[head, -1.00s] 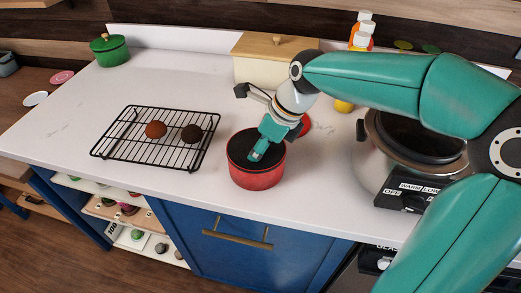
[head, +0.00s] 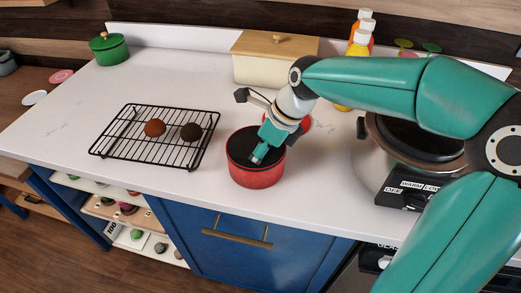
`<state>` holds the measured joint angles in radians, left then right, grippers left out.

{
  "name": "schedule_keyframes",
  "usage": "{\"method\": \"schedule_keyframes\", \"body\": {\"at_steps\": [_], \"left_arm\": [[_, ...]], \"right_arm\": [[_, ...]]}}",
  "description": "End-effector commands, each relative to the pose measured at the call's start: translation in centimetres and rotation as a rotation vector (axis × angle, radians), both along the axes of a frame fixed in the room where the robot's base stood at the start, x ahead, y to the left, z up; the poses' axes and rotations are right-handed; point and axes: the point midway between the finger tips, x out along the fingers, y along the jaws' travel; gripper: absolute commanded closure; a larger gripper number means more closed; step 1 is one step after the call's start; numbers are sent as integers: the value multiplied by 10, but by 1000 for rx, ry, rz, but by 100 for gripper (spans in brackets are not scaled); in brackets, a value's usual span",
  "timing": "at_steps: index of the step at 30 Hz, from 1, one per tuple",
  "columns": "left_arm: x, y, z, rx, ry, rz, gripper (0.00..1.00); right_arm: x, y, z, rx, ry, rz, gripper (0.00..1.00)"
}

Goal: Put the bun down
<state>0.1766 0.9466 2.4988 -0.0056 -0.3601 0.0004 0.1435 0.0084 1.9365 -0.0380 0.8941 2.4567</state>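Two round buns lie on a black wire cooling rack (head: 104,153): a reddish-brown bun (head: 154,128) and a darker brown bun (head: 191,132). My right gripper (head: 259,153) points down into the mouth of a red pot (head: 257,176) with a dark inside, right of the rack. Its fingertips are small and partly hidden, so I cannot tell whether they are open or shut. I see no bun at the fingertips. My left gripper is not in view.
A cream bin with a wooden lid (head: 272,43), bottles (head: 361,38) and a silver cooker (head: 378,165) stand behind and right. A red object (head: 304,122) is partly hidden behind my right gripper. A green pot (head: 109,50) stands far left. The white counter (head: 185,75) is clear behind the rack.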

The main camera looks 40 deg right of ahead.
Motion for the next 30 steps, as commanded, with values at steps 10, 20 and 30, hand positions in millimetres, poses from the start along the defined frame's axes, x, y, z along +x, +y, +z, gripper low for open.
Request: {"method": "schedule_keyframes", "body": {"at_steps": [10, 20, 30], "left_arm": [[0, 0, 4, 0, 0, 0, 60], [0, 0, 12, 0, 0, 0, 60], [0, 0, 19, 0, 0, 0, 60]], "right_arm": [[1, 0, 7, -1, -2, 0, 33], [-12, -12, 58, -1, -7, -2, 33], [-30, -28, 113, 0, -4, 0, 33]]}}
